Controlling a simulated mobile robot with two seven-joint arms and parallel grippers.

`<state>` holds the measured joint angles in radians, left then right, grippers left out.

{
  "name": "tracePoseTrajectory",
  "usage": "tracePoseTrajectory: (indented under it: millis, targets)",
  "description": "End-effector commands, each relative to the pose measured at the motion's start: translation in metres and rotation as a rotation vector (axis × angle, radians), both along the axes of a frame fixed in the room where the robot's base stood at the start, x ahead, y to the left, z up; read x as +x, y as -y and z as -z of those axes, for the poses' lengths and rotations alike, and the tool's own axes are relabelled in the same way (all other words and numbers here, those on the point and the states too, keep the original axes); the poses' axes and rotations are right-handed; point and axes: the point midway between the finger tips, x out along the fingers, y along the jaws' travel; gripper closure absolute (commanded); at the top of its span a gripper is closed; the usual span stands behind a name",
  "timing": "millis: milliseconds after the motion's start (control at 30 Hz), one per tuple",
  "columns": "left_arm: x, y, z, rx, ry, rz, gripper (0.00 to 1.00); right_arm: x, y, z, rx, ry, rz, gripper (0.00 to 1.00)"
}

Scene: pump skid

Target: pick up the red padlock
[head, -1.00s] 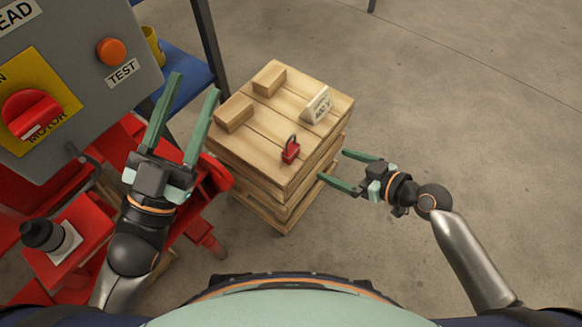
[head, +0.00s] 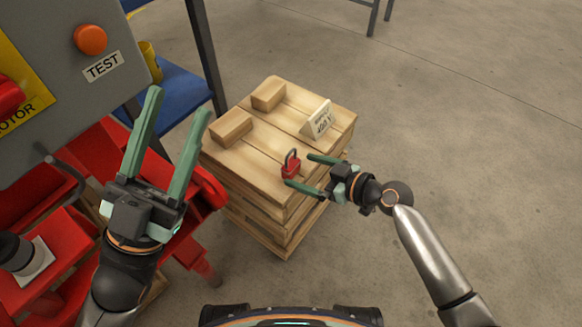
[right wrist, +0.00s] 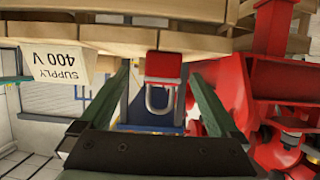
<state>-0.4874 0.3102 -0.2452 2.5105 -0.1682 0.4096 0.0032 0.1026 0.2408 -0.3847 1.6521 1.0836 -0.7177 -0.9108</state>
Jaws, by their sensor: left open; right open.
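The red padlock (head: 291,166) stands upright on the wooden crate top near its front edge, with its grey shackle up. In the right wrist view the padlock (right wrist: 163,68) appears upside down between the two fingers, a little beyond them. My right gripper (head: 299,171) is open, with its green fingertips at the right side of the padlock. Whether the fingers touch it cannot be told. My left gripper (head: 178,120) is open and empty, raised left of the crate in front of the red pump skid.
The wooden crate stack (head: 270,200) also holds two wooden blocks (head: 231,127) and a white supply sign (head: 318,118). A grey control panel (head: 70,80) with an orange TEST button (head: 90,40) stands at the left. Red machinery (head: 200,215) lies below it.

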Motion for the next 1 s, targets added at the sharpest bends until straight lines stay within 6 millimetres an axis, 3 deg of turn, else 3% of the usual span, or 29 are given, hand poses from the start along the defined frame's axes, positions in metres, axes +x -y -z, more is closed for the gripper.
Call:
tracePoseTrajectory:
  millis: [200,533,1000]
  targets:
    - [0.001,0.001,0.014,0.003,-0.007,0.004,0.5,0.013,-0.025,0.017,0.001,0.0,0.0,0.03]
    - [0.001,0.002,0.014,0.007,-0.007,0.003,0.5,0.016,-0.029,0.018,0.0,0.0,0.0,0.04]
    - [0.0,0.002,0.014,0.006,-0.007,0.004,0.5,0.016,-0.029,0.018,0.001,-0.001,0.0,0.56]
